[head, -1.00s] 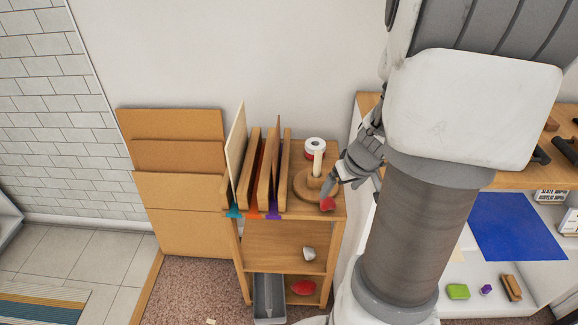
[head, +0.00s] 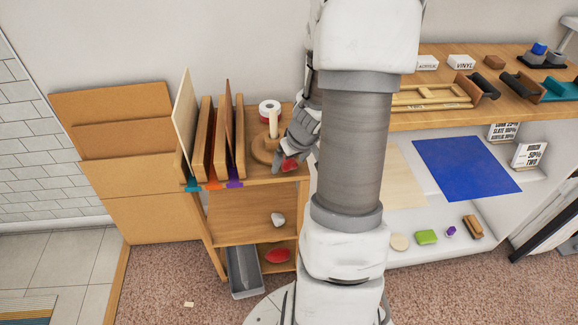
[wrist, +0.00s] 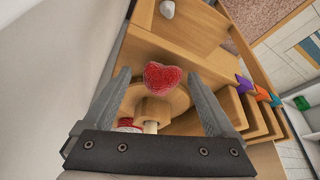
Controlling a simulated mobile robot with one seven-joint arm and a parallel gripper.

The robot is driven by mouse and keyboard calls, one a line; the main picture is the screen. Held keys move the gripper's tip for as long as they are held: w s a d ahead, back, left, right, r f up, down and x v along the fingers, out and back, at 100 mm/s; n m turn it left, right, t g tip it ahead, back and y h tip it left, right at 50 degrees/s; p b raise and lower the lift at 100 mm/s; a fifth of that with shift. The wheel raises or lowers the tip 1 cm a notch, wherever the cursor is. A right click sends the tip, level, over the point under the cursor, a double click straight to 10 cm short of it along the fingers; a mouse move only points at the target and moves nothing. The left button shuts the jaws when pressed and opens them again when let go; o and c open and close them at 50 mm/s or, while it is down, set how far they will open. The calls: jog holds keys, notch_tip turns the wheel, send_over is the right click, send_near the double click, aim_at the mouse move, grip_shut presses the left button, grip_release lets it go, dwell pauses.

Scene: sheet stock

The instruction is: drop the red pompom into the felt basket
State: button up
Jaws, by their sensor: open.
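A red, rough-textured lump (head: 290,165), which I take for the red pompom, is at the front right corner of the small wooden rack's top. In the wrist view the pompom (wrist: 162,78) shows between my fingertips, with a gap on either side. My gripper (wrist: 160,75) is open around it; in the head view my gripper (head: 296,150) partly covers it. I cannot make out a basket that is surely felt. A grey open bin (head: 243,272) stands at the rack's foot, beside a red oval thing (head: 278,256) on the low shelf.
A wooden peg stand (head: 273,125) and a tape roll (head: 270,108) are just behind my gripper. Upright boards (head: 207,140) in slots stand to the left. A white lump (head: 278,219) lies on the middle shelf. A long wooden bench (head: 440,119) is at the right.

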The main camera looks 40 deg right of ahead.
jog(key=shift+r, duration=0.15)
grip_shut()
